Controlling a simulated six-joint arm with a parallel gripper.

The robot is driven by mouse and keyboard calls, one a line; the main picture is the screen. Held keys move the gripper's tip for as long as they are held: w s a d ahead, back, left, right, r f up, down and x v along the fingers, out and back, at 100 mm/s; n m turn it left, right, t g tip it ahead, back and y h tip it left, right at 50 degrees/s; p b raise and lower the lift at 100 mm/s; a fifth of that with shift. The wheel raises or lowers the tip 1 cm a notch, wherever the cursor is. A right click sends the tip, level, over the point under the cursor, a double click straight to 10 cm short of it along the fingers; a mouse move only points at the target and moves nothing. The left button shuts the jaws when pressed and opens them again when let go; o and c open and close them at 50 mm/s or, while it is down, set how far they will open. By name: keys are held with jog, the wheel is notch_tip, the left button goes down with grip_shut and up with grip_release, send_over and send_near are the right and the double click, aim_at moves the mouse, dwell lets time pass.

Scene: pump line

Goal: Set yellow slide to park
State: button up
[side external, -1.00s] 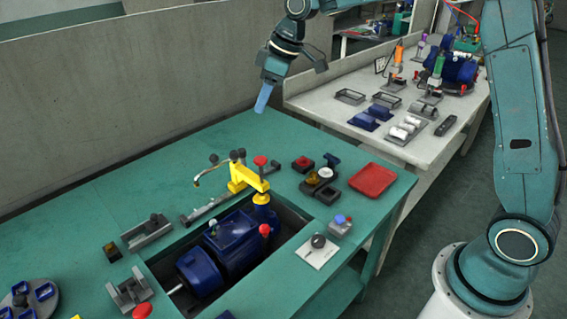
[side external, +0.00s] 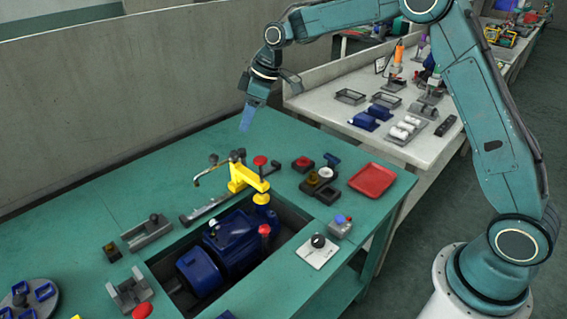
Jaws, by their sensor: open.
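A yellow arm-like part (side external: 243,177) with a red knob stands at the back right edge of the motor recess. A small yellow bit (side external: 75,317) shows at the bottom picture edge, mostly cut off. I cannot tell which of these is the yellow slide, and no park mark is readable. My gripper (side external: 246,124) is empty and open, pointing down in the air above the back of the green bench, behind the yellow part and apart from it.
A blue motor (side external: 235,238) lies in the recess. Grey rail fixtures (side external: 147,232) stand left of it. A red tray (side external: 372,181) and small boxes (side external: 303,163) are at the right. A grey wall (side external: 110,110) runs behind; the bench's back left is clear.

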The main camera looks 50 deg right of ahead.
aim_at(234, 151)
jog(key=x, duration=1.2)
grip_shut()
